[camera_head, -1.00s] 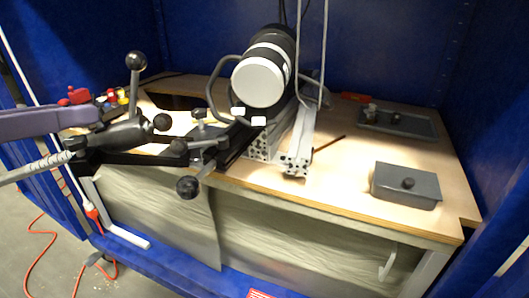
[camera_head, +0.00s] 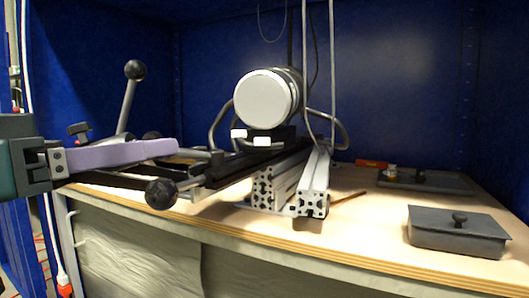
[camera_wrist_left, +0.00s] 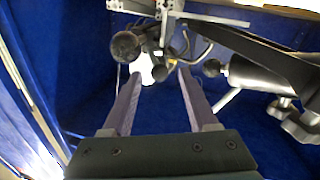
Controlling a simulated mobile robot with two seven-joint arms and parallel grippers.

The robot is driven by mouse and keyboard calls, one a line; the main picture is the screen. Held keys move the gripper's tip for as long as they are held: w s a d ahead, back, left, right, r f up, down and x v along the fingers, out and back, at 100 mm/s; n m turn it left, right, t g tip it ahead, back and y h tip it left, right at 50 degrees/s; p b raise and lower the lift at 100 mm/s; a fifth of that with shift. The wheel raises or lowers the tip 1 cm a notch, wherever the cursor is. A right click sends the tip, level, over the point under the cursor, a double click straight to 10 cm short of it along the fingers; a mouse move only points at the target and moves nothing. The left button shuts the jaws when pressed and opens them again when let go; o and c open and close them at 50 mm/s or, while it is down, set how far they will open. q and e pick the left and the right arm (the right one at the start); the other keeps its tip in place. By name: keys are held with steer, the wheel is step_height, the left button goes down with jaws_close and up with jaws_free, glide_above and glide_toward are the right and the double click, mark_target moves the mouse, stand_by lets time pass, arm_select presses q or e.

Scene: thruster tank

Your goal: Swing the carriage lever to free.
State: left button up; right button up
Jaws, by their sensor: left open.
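My left gripper (camera_head: 172,148) reaches in from the left beside the carriage end of the black rail (camera_head: 220,172). Its lavender fingers are apart and empty, and also show in the left wrist view (camera_wrist_left: 156,80). A grey lever with a black ball knob (camera_head: 135,70) stands up behind the fingers. A second black ball knob (camera_head: 160,193) sits low in front of them. In the left wrist view a black ball knob (camera_wrist_left: 125,45) lies just beyond the left fingertip and another knob (camera_wrist_left: 212,68) right of the right fingertip. I cannot tell which lever is the carriage lever. No right gripper shows.
A black and white cylindrical thruster (camera_head: 266,100) sits over the rail with looped handles. Aluminium profiles (camera_head: 314,185) stand beside it. A grey lidded box (camera_head: 457,232) and a dark tray (camera_head: 424,181) lie at the right. The bench front centre is clear. Blue walls enclose the back.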

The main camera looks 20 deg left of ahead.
mark_target(189, 152)
arm_select(q)
steer(key=b+x, duration=0.1)
steer(key=x, duration=0.5)
stand_by(0.3)
steer(key=c, duration=0.9)
jaws_close()
steer(key=shift+f, duration=0.2)
